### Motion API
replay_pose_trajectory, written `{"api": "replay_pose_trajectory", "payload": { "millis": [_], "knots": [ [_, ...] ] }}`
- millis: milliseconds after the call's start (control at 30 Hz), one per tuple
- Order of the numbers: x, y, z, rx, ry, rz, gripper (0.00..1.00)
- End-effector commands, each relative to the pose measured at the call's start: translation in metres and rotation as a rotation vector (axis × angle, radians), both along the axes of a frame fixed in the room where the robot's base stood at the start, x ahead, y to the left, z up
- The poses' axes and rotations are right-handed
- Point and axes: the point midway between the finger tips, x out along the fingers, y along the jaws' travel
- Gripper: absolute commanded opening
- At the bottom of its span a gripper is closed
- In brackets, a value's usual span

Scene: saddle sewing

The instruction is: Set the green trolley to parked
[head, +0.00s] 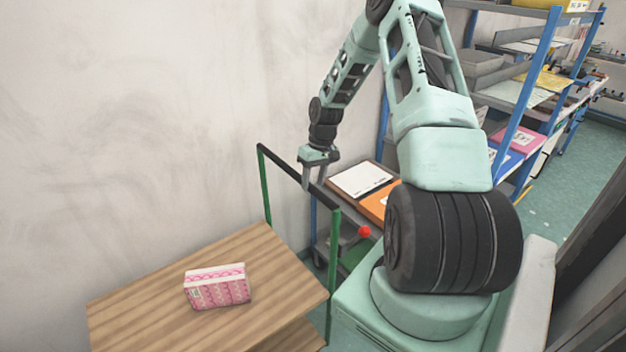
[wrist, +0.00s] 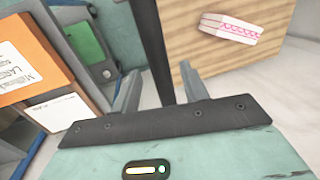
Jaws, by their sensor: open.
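The green trolley has a wooden top (head: 130,306) and green upright posts (head: 334,270) at its right end. A black handle bar (head: 283,166) joins the tops of the posts. My gripper (head: 313,187) is open at the bar, pointing down. In the wrist view the bar (wrist: 150,40) runs between the two spread fingers of my gripper (wrist: 160,88), and neither finger is clearly touching it. The trolley's wheels are out of view. The wooden top also shows in the wrist view (wrist: 215,70).
A pink patterned packet (head: 217,288) lies on the trolley top. A pale wall (head: 130,120) stands behind the trolley. Blue-framed shelving (head: 525,115) with folders stands at right. A red ball (head: 365,231) shows beside my base. Open green floor (head: 585,165) lies far right.

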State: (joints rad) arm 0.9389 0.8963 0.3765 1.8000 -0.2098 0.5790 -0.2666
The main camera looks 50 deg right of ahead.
Motion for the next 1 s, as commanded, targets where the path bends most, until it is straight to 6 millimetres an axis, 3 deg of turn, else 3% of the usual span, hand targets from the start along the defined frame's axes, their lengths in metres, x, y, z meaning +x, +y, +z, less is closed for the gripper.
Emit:
{"api": "replay_pose_trajectory", "payload": {
  "millis": [200,467,633,867,1000],
  "knots": [
    [0.001,0.003,-0.013,-0.001,0.0,0.001,0.44],
    [0.001,0.003,-0.015,-0.001,0.0,0.0,0.44],
    [0.001,0.003,-0.014,-0.001,0.0,0.0,0.0],
    [0.001,0.005,-0.014,-0.001,0.0,0.001,0.0],
    [0.004,0.017,-0.015,0.001,0.0,0.003,0.0]
  ]
}}
